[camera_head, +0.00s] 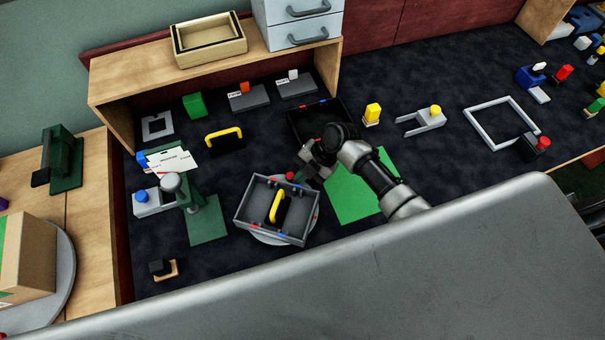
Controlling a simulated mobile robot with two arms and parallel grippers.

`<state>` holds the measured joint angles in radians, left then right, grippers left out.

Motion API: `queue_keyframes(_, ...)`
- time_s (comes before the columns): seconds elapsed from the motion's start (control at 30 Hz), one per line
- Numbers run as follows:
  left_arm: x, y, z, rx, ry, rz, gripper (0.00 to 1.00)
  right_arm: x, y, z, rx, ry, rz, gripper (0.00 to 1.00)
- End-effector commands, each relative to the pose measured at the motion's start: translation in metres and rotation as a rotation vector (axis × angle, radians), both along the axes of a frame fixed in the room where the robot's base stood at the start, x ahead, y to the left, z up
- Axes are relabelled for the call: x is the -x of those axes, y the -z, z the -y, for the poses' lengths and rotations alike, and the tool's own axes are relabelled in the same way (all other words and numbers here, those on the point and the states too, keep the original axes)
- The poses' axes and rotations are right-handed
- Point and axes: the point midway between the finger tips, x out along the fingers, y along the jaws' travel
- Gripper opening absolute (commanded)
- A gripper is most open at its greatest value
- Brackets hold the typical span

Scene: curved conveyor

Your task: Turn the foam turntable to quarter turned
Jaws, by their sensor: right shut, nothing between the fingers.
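A grey open tray (247,210) sits turned at a slant on a pale round turntable disc (263,238); most of the disc is hidden under it. Inside the tray is a black block with a yellow handle (277,205). Small red and blue marks show on the tray's rim. A small red knob (290,176) is at the tray's far edge. My right gripper (301,178) is shut and empty, right beside the knob and the tray's far right corner; whether it touches them I cannot tell. My left gripper is not in view.
A green mat (355,190) lies right of the tray, under my right arm. A black bin (299,122) is behind the gripper. Another round disc (62,285) bears a cardboard box (28,255).

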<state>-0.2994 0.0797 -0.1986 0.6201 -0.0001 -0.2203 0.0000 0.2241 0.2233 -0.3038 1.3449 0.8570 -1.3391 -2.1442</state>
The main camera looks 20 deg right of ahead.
Motion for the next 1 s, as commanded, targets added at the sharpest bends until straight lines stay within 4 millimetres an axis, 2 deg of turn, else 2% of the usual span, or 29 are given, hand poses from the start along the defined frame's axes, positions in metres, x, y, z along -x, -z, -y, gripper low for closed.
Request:
queue_keyframes(0.57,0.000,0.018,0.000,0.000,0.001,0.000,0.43,-0.006,0.003,-0.004,0.001,-0.082,0.000,0.00)
queue_keyframes(1.0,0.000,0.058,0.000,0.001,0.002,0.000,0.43,-0.019,0.005,-0.014,0.002,-0.275,0.001,0.00)
